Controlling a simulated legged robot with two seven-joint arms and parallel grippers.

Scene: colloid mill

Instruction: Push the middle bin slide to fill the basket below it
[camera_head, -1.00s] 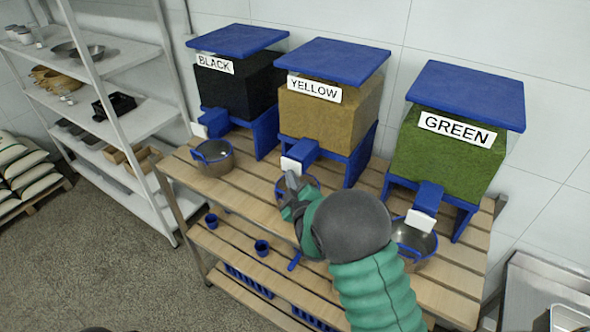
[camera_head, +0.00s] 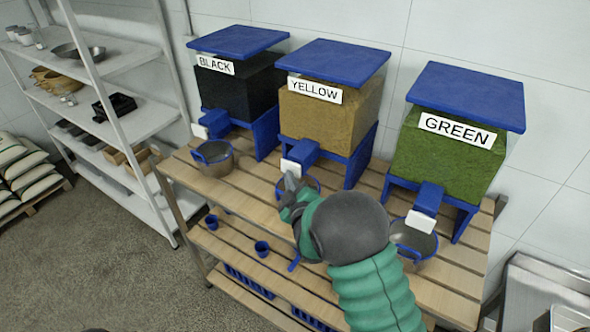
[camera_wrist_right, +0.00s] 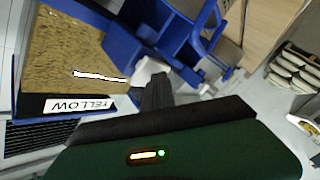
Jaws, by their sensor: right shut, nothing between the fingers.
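The middle bin (camera_head: 325,112), labelled YELLOW, holds tan grain under a blue lid. Its white slide plate (camera_head: 290,167) sits at the front end of the blue chute (camera_head: 304,151). The basket (camera_head: 313,183) below it shows only a bit of blue rim; my right gripper and arm hide the rest, including any contents. My right gripper (camera_head: 290,183) is shut and empty, its tips at the slide plate. In the right wrist view the shut fingers (camera_wrist_right: 157,92) point at the white slide plate (camera_wrist_right: 149,70), close to it; I cannot tell whether they touch. My left gripper is not in view.
The black bin (camera_head: 238,88) and green bin (camera_head: 447,150) stand on either side, each with a metal basket in front: left basket (camera_head: 213,159), right basket (camera_head: 413,240). All stand on a slatted wooden table (camera_head: 255,204). Small blue cups (camera_head: 262,248) sit on the lower shelf.

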